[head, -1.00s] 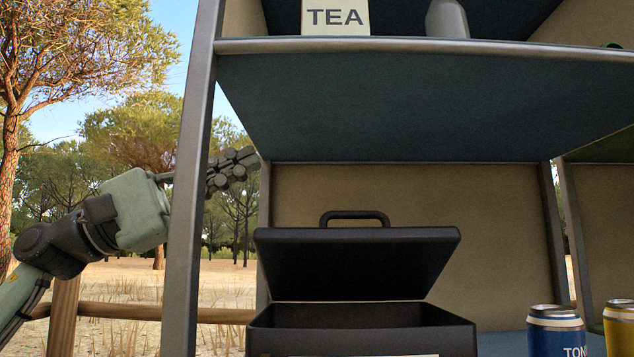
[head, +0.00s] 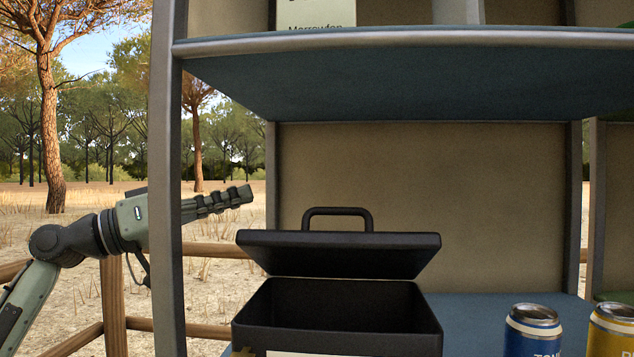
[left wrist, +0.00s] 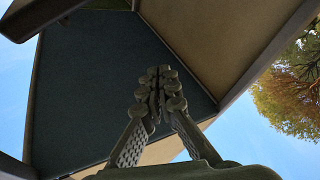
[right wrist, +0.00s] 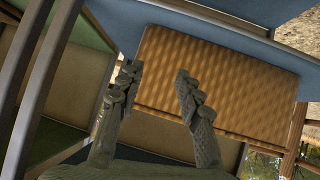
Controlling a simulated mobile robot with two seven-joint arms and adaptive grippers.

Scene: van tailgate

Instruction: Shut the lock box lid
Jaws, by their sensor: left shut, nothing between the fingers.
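The black lock box (head: 390,340) stands on the lower shelf in the head view, its front partly cut off by the bottom edge. Its lid (head: 340,254), with a handle on top, is raised and tilted, leaving a dark gap into the box. My left gripper (head: 246,194) is shut and empty, up and left of the lid, apart from it. The shelf's front post hides part of this gripper. Its closed fingers also show in the left wrist view (left wrist: 160,80). My right gripper (right wrist: 155,78) shows only in the right wrist view, fingers apart and empty.
A blue can (head: 533,335) and a yellow can (head: 612,332) stand right of the box. The upper shelf (head: 400,75) spans above it. The front post (head: 167,180) stands between the left arm and the view. Space above the lid is clear.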

